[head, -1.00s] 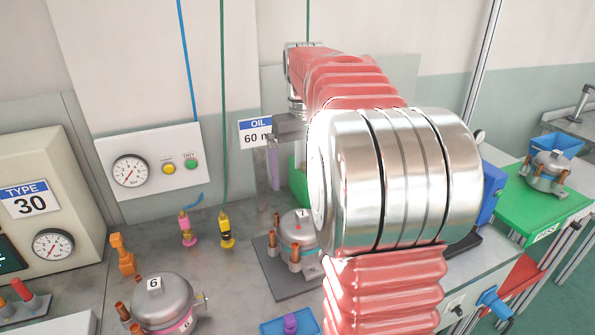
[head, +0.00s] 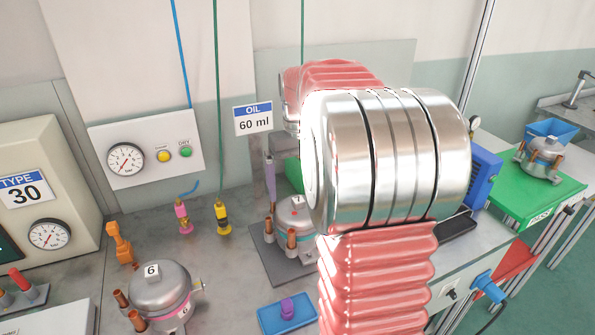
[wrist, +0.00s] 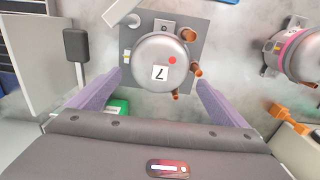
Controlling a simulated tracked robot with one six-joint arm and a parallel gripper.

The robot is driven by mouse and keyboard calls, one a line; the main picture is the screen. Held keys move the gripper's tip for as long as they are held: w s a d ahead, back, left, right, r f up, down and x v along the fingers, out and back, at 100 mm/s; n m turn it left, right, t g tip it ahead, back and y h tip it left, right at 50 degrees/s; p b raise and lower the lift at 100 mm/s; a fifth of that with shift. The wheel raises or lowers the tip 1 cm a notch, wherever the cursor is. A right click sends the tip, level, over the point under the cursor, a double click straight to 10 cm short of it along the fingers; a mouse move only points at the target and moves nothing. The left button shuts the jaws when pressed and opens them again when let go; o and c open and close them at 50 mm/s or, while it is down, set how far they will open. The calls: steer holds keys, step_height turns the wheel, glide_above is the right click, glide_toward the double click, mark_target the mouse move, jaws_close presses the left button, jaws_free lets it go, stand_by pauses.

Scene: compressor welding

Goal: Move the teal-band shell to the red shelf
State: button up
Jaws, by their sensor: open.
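The teal-band shell (head: 294,214) is a grey metal dome with a numbered white label, a red dot and copper stubs. It stands upright on a grey plate, partly hidden behind my arm in the head view; its teal band barely shows. In the wrist view the shell (wrist: 158,58) is seen from above, between the tips of my purple fingers. My gripper (wrist: 158,82) is open, with a gap on each side of the shell. In the head view one purple finger shows just behind the shell. A red shelf (head: 512,268) is partly visible below the green table at right.
A pink-band shell labelled 6 (head: 160,288) stands at front left, near an orange fitting (head: 119,243). A blue tray (head: 287,312) with a purple piece lies in front. The green table (head: 530,190) at right holds another shell (head: 541,157). Pink and yellow connectors stand behind.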

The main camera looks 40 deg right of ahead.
mark_target(299, 200)
steer(key=shift+f, duration=3.2)
steer(key=shift+c, duration=0.6)
steer(key=c, duration=0.9)
steer(key=shift+r, duration=0.15)
steer(key=shift+s+a+r, duration=0.1)
steer(key=shift+s+r, duration=0.1)
steer(key=shift+r, duration=0.15)
jaws_close()
steer(key=shift+r, duration=0.15)
steer(key=shift+w+r, duration=0.1)
steer(key=shift+r, duration=0.45)
steer(key=shift+c, duration=1.5)
jaws_free()
steer(key=shift+r, duration=0.1)
